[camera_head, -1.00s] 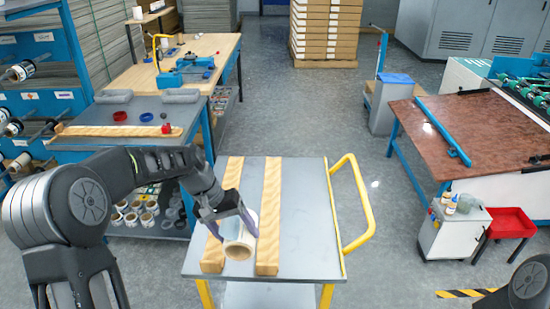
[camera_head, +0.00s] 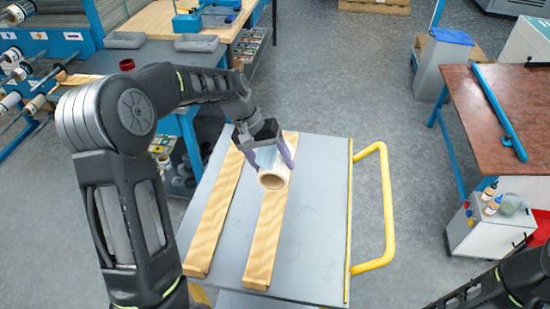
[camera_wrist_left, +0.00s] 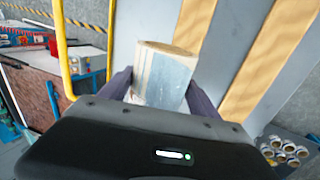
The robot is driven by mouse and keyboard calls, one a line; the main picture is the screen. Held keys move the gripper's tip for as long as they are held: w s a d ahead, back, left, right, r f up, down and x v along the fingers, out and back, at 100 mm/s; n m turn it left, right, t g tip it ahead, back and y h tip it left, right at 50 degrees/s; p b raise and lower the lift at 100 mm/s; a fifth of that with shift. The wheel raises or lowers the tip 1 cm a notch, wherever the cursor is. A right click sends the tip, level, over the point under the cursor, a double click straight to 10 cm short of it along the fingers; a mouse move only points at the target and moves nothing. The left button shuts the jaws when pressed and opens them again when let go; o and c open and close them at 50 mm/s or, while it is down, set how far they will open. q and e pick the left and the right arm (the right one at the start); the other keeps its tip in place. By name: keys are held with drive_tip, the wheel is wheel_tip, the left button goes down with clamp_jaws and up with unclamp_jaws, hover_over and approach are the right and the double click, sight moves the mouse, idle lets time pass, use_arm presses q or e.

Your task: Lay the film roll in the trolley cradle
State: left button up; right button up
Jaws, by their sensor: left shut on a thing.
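The film roll (camera_head: 272,170) is a short pale roll with a brown core and a bluish wrap. My left gripper (camera_head: 270,152) is shut on it, one finger on each side; the grip also shows in the left wrist view (camera_wrist_left: 160,95). The trolley (camera_head: 318,210) has a grey top with two parallel wooden rails, a left rail (camera_head: 215,218) and a right rail (camera_head: 266,228), forming the cradle. In the head view the roll overlaps the right rail; its height above it is hard to tell. My right gripper is out of view; part of my right arm shows at lower right.
A yellow handle (camera_head: 386,210) stands out on the trolley's right side. A brown-topped table (camera_head: 495,105) and a small white cabinet (camera_head: 490,228) are at right. A workbench (camera_head: 150,58) with grey trays is behind my left arm. The trolley top right of the rails is clear.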

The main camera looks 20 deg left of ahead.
use_arm(q)
drive_tip(key=shift+w+f, duration=0.1)
drive_tip(key=shift+f, duration=0.15)
drive_tip(key=shift+f+b, duration=3.05)
drive_tip(key=shift+f, duration=1)
drive_tip(key=o, duration=1.8)
